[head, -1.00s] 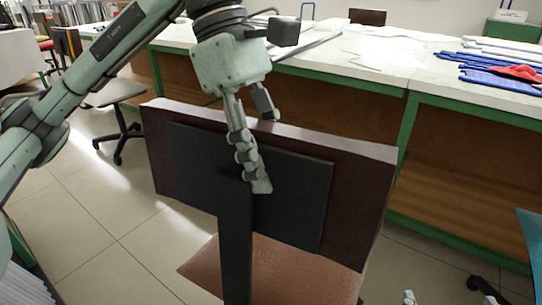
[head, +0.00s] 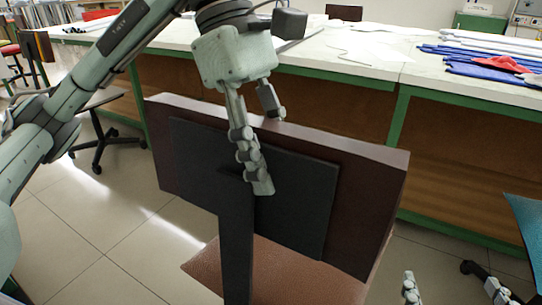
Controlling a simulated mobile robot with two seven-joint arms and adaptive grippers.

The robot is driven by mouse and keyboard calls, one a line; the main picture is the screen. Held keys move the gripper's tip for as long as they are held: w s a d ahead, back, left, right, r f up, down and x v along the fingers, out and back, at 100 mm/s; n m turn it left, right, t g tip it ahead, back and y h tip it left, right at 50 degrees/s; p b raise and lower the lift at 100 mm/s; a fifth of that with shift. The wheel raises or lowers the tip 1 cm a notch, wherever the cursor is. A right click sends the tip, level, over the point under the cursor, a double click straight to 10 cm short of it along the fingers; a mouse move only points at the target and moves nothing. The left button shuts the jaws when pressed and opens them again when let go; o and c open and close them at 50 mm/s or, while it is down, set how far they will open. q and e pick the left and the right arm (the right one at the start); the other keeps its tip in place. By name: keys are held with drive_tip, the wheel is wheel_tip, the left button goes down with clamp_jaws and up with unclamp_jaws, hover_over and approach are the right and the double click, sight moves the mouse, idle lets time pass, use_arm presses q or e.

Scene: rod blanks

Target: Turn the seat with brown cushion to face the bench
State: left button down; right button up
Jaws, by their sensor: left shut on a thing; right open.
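The seat with brown cushion stands in front of me with the back of its dark brown backrest (head: 375,190) towards me. A black panel and upright are fixed to that back. The brown cushion (head: 300,275) shows below and beyond it, on the bench side. The backrest's top edge slants in roughly the same direction as the bench (head: 470,165), its right end nearer me. My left gripper (head: 265,150) is shut on the backrest's top edge, one finger down the near face, the other behind. My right gripper (head: 455,283) is open and only partly in view at the bottom right.
A black swivel chair (head: 100,140) stands at the left near the bench. A blue seat (head: 525,230) is at the right edge, with a dark caster (head: 472,268) nearby. Blue pieces (head: 480,62) and a red cloth (head: 508,64) lie on the bench. Tiled floor is free at left.

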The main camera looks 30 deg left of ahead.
idle(0.3)
use_arm(q)
drive_tip(key=c, duration=0.8)
unclamp_jaws()
drive_tip(key=shift+c, duration=0.2)
drive_tip(key=v, duration=1.2)
